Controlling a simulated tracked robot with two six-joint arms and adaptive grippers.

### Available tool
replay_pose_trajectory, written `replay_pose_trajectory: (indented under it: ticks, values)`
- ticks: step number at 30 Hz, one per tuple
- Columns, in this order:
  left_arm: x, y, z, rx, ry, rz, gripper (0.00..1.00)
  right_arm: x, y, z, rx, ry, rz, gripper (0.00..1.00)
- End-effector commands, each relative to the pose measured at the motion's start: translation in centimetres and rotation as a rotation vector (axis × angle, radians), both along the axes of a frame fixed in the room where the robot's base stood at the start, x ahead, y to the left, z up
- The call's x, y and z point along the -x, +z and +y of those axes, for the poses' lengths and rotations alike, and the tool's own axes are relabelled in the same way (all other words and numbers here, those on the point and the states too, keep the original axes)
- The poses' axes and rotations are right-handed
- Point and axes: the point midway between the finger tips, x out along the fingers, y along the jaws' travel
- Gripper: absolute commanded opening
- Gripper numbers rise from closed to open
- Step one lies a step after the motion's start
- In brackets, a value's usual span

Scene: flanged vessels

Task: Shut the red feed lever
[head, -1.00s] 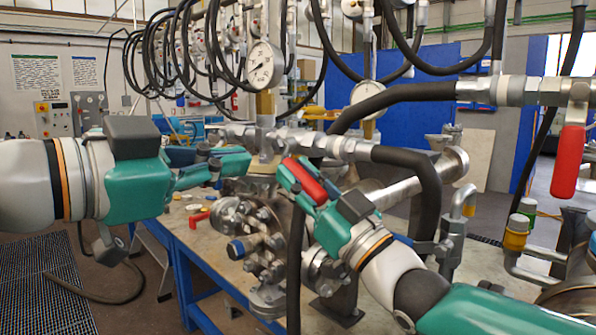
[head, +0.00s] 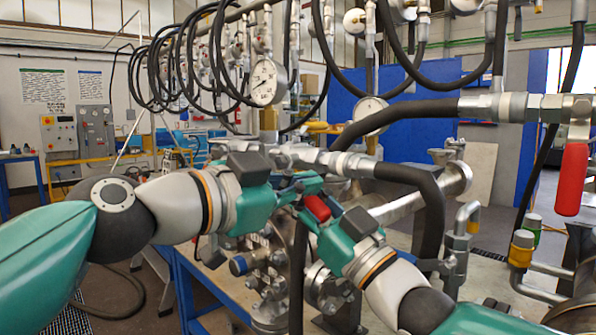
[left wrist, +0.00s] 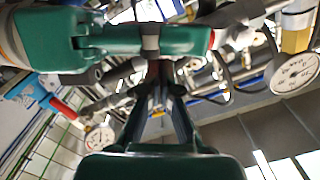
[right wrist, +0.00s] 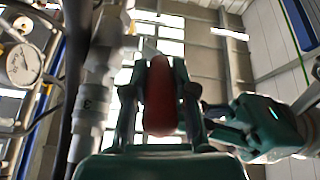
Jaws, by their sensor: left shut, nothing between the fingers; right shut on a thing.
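A red lever (head: 317,207) sits by the metal pipe fittings in the middle of the head view. My right gripper (head: 312,211) is shut on it; in the right wrist view the red handle (right wrist: 160,98) lies between its two fingers. My left gripper (head: 308,184) is shut and empty, its fingers close behind and above the red lever, in front of the fittings. I cannot tell whether it touches them. The left fingers (left wrist: 160,95) show empty in the left wrist view. A second red lever (head: 572,180) hangs down at the far right, apart from both grippers.
A pressure gauge (head: 268,82) and black hoses stand just above the grippers. A thick black hose (head: 432,205) bends down right of my right gripper. Flanged pipework (head: 325,285) stands below on the blue-framed bench (head: 190,285). Yellow-capped pipes (head: 522,245) are at right.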

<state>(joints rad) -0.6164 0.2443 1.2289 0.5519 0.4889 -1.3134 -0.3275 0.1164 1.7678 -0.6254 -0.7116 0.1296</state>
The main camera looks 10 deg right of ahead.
Motion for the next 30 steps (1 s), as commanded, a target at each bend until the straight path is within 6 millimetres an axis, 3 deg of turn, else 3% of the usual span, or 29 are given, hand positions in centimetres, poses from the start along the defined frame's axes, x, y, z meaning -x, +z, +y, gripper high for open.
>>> replay_pose_trajectory:
  ticks: [26, 27, 30]
  values:
    - [-1.1, -2.3, 0.3, -0.007, 0.003, 0.007, 0.0, 0.1, 0.3, -0.1, -0.003, 0.0, -0.006, 0.0]
    - [-1.1, -2.3, 0.3, -0.008, 0.003, 0.007, 0.0, 0.1, 0.3, -0.1, -0.003, 0.0, -0.008, 0.28]
    - [-1.2, -2.4, 0.3, -0.009, 0.003, 0.008, 0.0, 0.2, 0.4, -0.1, -0.005, 0.0, -0.01, 0.45]
